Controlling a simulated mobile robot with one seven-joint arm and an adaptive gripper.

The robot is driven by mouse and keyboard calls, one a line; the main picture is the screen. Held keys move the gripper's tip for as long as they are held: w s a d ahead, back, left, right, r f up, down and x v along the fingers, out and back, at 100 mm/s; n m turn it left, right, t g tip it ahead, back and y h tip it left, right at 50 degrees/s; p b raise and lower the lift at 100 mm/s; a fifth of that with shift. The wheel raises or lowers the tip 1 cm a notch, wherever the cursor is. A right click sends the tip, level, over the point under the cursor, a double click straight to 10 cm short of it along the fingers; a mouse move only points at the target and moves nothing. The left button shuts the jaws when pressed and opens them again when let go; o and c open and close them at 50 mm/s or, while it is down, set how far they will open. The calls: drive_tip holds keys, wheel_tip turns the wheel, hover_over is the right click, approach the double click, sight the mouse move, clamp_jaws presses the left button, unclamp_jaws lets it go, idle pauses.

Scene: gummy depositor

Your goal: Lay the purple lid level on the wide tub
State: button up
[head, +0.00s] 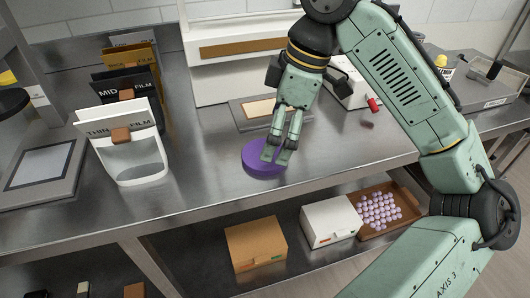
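The purple lid (254,164) shows as a round purple disc on the steel bench, near its front edge. It looks about level. My gripper (277,155) points down over the right part of the disc, and its fingertips overlap it in the picture. The two fingers are close together with a narrow gap. I cannot tell whether they hold a part of the lid or only touch it or hover over it. I cannot make out a wide tub apart from the purple disc; any tub beneath it is hidden.
A white film holder (138,176) stands left of the lid, with darker and yellow holders behind. A flat grey plate (255,113) lies behind my gripper. An orange box (256,243), a white box (330,222) and a brown tray (408,205) of lilac balls sit on the lower shelf.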

drive_tip(key=x, duration=0.4)
drive_tip(key=shift+w+a+f, duration=0.1)
drive_tip(key=shift+a, duration=0.05)
drive_tip(key=shift+c, duration=0.3)
drive_tip(key=c, duration=0.9)
drive_tip(key=shift+o, duration=0.2)
drive_tip(key=shift+r, duration=0.7)
wheel_tip(320, 180, up, 2)
drive_tip(key=shift+r, duration=0.2)
drive_tip(key=s+d+b, duration=0.1)
drive_tip(key=s+d, duration=0.2)
drive_tip(key=s, duration=0.4)
drive_tip(key=s+d+r+b, duration=0.1)
drive_tip(key=s+d, duration=0.3)
drive_tip(key=s, duration=0.3)
drive_tip(key=shift+r, duration=0.15)
drive_tip(key=shift+s+d, duration=0.1)
drive_tip(key=shift+s, duration=0.05)
